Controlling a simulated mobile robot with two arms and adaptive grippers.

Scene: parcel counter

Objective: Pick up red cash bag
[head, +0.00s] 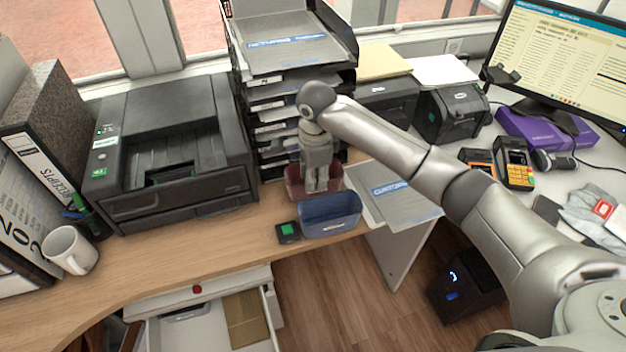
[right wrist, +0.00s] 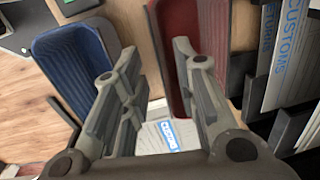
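The red cash bag (head: 296,188) is an open-topped dark red pouch on the wooden counter, in front of the stacked trays. It also shows at the top of the right wrist view (right wrist: 213,25). My right gripper (head: 318,188) points down at it and hides part of it in the head view. In the right wrist view, its two fingers (right wrist: 157,52) are apart, with the red bag's left wall lying between their tips. I cannot tell whether they touch it. My left gripper is not in view.
A blue pouch (head: 330,212) stands close in front of the red one. A small black box with a green top (head: 288,231) is beside it. A printer (head: 172,150) stands left, a tray stack (head: 285,50) behind, and customs papers (head: 400,203) right. An open drawer (head: 205,325) is below.

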